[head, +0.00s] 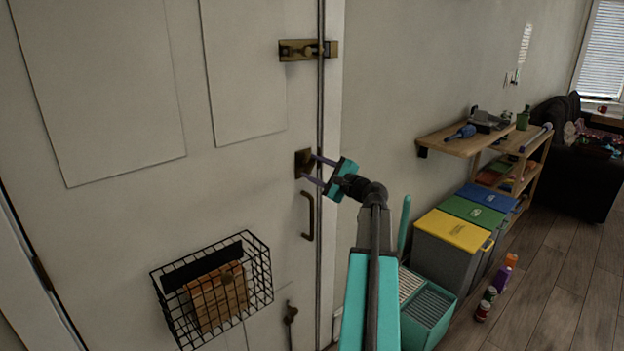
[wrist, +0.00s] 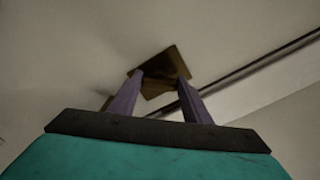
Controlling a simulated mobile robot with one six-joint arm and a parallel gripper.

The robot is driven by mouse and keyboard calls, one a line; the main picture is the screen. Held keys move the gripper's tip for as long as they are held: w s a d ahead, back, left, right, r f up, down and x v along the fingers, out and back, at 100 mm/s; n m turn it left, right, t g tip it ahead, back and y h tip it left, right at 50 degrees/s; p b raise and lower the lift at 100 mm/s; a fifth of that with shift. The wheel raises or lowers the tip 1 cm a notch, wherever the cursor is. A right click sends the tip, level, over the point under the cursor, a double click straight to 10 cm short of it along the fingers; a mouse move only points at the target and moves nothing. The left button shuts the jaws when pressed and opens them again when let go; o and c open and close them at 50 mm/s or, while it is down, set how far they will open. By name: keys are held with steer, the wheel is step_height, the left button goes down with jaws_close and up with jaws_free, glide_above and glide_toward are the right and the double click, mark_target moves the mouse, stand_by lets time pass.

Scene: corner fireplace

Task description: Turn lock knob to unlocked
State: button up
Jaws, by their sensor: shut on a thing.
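The lock knob (wrist: 158,89) sits on a dark bronze square plate (head: 303,163) on the white door (head: 240,190), near its right edge. My gripper (head: 308,170) reaches the plate from the right, with its two purple fingers pointing at the door. In the wrist view my gripper (wrist: 160,85) has one finger on each side of the knob and is shut on it. The fingers partly hide the knob, and I cannot tell its exact turn angle.
A bronze latch (head: 308,50) is above and a dark pull handle (head: 308,216) just below the lock. A black wire basket (head: 258,270) hangs on the door at lower left. Coloured bins (head: 452,232) and a wooden shelf (head: 452,146) stand along the right wall.

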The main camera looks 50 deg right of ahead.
steer(key=n+b, duration=0.3)
steer(key=b, duration=0.2)
steer(key=n+b, duration=0.2)
steer(key=shift+f+n, duration=0.3)
steer(key=shift+a+r+n+b, duration=0.1)
steer(key=shift+r+n+b, duration=0.05)
steer(key=shift+n+b, duration=1.25)
steer(key=o, duration=1)
steer(key=shift+o, duration=0.2)
steer(key=shift+s, duration=0.2)
steer(key=s, duration=1.3)
steer(key=shift+s+a+b, duration=0.25)
steer(key=shift+a+b, duration=0.1)
steer(key=shift+a, duration=0.1)
